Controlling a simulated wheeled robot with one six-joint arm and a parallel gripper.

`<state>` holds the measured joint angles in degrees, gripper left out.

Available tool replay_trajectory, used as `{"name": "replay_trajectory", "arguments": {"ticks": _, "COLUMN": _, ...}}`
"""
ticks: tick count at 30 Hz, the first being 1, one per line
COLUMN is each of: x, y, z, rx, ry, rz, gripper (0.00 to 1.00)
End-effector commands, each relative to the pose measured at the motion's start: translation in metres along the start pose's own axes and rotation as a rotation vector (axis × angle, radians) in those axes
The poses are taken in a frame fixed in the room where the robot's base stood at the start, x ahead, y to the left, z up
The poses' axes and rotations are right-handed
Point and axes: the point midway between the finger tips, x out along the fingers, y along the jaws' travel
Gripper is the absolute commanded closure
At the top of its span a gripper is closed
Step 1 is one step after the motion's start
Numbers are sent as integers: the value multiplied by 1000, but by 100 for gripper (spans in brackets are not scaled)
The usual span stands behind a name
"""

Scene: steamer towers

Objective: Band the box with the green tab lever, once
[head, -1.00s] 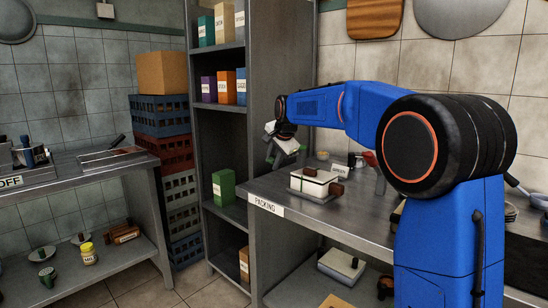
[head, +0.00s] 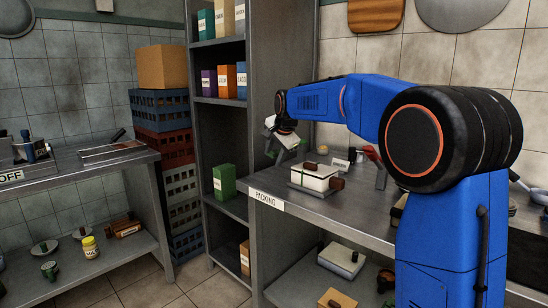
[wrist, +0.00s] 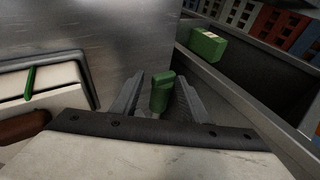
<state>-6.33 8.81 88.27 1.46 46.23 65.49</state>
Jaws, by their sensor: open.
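The white box (head: 314,178) sits on a dark plate on the packing table. A thin green band (head: 302,174) runs over it near its left end. In the wrist view the box (wrist: 52,108) is at the left, with the green band (wrist: 30,82) across its top. My gripper (head: 277,152) is just left of the box in the head view, pointing down. In the wrist view its jaws (wrist: 157,98) are open, with the green tab lever (wrist: 162,90) standing between the fingers; I cannot tell whether they touch it.
A brown knob (head: 337,184) is at the box's right end, and a small label card (head: 340,163) stands behind it. A shelf unit (head: 220,125) with a green carton (head: 224,181) stands left of the table. My arm spans the table's back right.

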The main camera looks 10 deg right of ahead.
Motion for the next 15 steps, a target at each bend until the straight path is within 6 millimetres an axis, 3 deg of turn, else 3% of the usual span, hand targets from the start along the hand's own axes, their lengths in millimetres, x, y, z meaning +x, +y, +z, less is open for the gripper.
{"name": "replay_trajectory", "arguments": {"ticks": 15, "x": -95, "y": -1, "z": 0, "rx": 0, "ry": 1, "rz": -3, "gripper": 59}}
